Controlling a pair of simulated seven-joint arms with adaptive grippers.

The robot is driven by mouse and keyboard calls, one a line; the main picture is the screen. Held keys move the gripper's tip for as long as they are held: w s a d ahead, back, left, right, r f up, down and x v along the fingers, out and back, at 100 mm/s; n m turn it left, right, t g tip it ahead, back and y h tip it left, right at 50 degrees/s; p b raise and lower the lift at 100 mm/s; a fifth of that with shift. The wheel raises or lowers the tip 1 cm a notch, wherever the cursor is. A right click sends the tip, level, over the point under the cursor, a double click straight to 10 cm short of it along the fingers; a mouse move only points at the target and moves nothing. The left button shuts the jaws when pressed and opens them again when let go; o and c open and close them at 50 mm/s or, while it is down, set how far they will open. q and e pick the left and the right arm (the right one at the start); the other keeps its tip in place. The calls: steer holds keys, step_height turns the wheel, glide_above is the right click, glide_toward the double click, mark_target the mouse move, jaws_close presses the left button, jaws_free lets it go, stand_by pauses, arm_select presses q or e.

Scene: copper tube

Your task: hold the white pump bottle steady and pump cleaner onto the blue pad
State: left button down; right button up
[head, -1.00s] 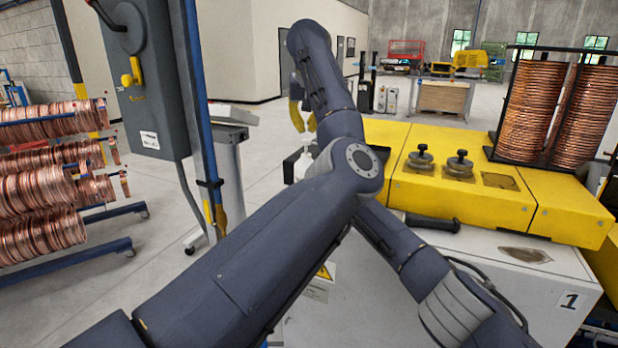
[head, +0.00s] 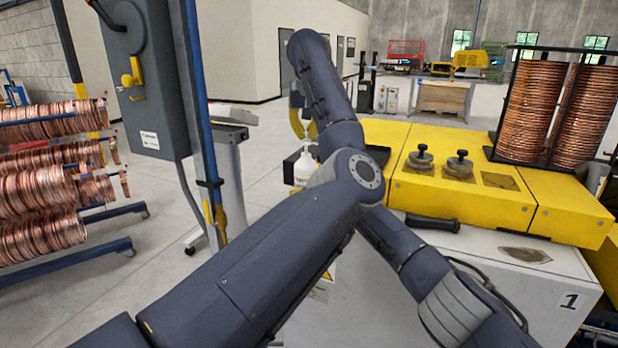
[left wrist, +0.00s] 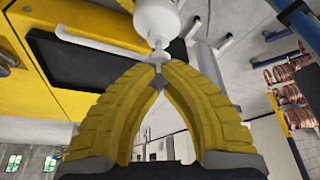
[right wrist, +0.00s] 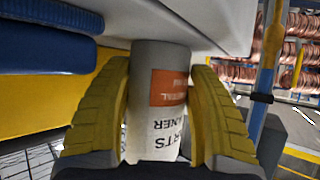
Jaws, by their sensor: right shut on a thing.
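The white pump bottle (head: 305,166) stands upright at the left end of the yellow machine, partly behind my arm. My left gripper (head: 306,134) points down just above its pump. In the left wrist view its fingertips (left wrist: 160,66) are together at the white pump head (left wrist: 158,45), with nothing clearly between them. In the right wrist view my right gripper (right wrist: 158,118) is shut around the bottle (right wrist: 158,85), whose orange-and-white label shows upside down. The right gripper is hidden in the head view. A blue padded thing (right wrist: 45,45), perhaps the blue pad, shows beside the bottle.
The yellow machine top (head: 460,185) carries two black knobs and copper coils (head: 535,110) behind. A black handle (head: 432,222) lies along its front. A grey electrical cabinet (head: 148,85) and copper coil racks (head: 45,185) stand at the left.

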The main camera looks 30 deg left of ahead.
mark_target(306, 140)
arm_select(q)
steer(key=shift+f, duration=0.25)
steer(key=shift+f, duration=1.3)
steer(key=shift+r, duration=2.5)
steer(key=shift+r, duration=2.95)
